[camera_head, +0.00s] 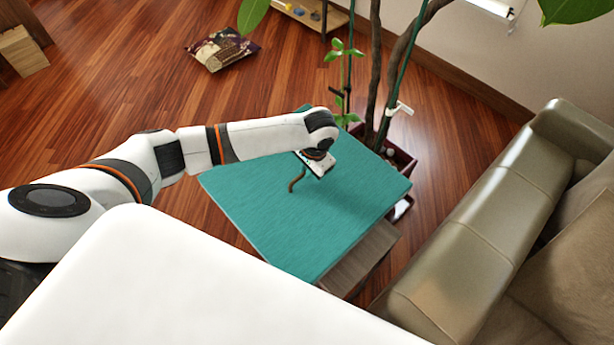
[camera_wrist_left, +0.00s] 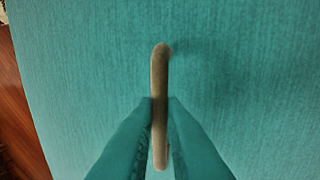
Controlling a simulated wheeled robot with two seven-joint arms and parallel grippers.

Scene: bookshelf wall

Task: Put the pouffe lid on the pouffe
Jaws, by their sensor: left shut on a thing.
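The pouffe lid (camera_head: 335,222) is a flat teal panel with a small curved handle (camera_head: 294,181) on its top. It lies over a wooden box, the pouffe (camera_head: 362,262), whose side shows below the lid's right front edge. The lid looks turned relative to the box; whether it touches the box I cannot tell. My left gripper (camera_head: 305,176) is over the lid. In the left wrist view its fingers (camera_wrist_left: 160,125) are shut on the handle (camera_wrist_left: 160,70), with the teal surface (camera_wrist_left: 240,60) behind. My right gripper is not in view.
A potted plant (camera_head: 399,160) with tall stems stands just behind the lid. A green leather sofa (camera_head: 480,225) is at the right.

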